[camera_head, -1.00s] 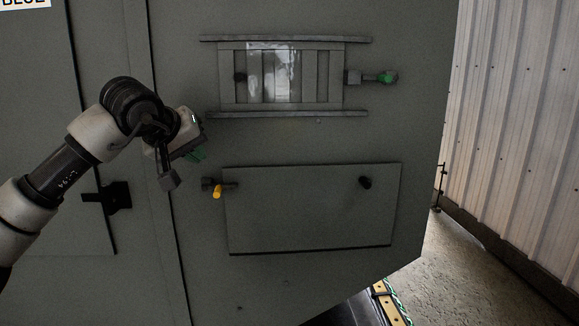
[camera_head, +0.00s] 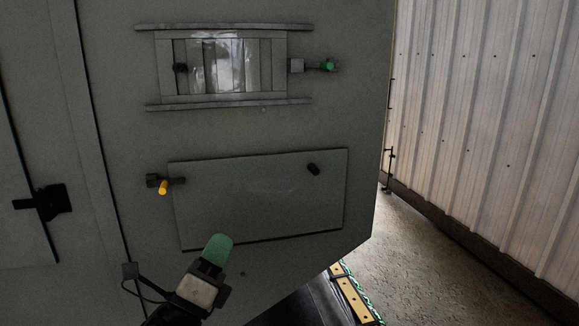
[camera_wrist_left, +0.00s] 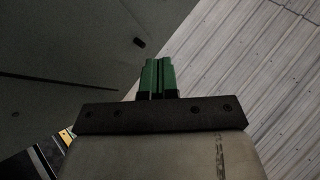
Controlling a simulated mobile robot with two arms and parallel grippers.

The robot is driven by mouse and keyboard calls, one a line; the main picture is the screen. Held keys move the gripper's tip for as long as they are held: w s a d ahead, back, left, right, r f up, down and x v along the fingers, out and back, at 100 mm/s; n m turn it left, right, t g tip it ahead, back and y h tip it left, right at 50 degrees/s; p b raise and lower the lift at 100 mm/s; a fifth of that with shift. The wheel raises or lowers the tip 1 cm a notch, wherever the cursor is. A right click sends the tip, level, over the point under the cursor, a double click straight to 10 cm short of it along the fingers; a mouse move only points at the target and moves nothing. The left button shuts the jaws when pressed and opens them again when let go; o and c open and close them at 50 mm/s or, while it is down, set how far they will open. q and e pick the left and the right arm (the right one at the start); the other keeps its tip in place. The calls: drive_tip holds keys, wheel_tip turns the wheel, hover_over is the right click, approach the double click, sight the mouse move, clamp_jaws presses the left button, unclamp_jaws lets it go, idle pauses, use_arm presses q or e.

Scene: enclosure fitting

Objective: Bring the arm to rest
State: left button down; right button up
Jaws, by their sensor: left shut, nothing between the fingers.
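My left gripper (camera_head: 217,249) has green fingers and sits low in the head view, in front of the lower edge of the cabinet's lower panel. In the left wrist view its green fingers (camera_wrist_left: 157,76) are together with nothing between them. The arm behind it comes up from the bottom edge of the head view, and most of it is out of the picture. My right gripper is not in view.
The grey enclosure (camera_head: 110,100) has a slatted sliding window (camera_head: 222,65) with a green-tipped latch (camera_head: 328,66). Below is a panel (camera_head: 262,200) with a yellow-tipped latch (camera_head: 163,187) and a black knob (camera_head: 313,169). A corrugated wall (camera_head: 480,120) and bare floor (camera_head: 420,250) lie right.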

use_arm(q)
drive_tip(key=s+a+f+n+g+y, duration=0.35)
drive_tip(key=f+n+y, duration=0.25)
drive_tip(key=f+n, duration=0.35)
drive_tip(key=s+a+f+n+g+y, duration=0.3)
drive_tip(key=a+f+n+y, duration=0.25)
drive_tip(key=f+n, duration=0.4)
drive_tip(key=s+f+n+g+h, duration=0.1)
drive_tip(key=s+f+n+g, duration=0.5)
drive_tip(key=s, duration=0.5)
drive_tip(key=s+f+n+g, duration=0.4)
drive_tip(key=s+f+g, duration=0.25)
drive_tip(key=s, duration=0.45)
drive_tip(key=s+f+x, duration=0.1)
drive_tip(key=s+x, duration=0.2)
drive_tip(key=x, duration=0.9)
drive_tip(key=s+x, duration=0.2)
drive_tip(key=x, duration=1)
drive_tip(key=s+a+f+g, duration=0.1)
drive_tip(key=s+a+f, duration=0.2)
drive_tip(key=s+f, duration=1.3)
wheel_tip(320, 180, down, 3)
drive_tip(key=shift+s+r+m+g, duration=0.1)
drive_tip(key=shift+s+m+g, duration=0.2)
drive_tip(key=shift+s, duration=0.1)
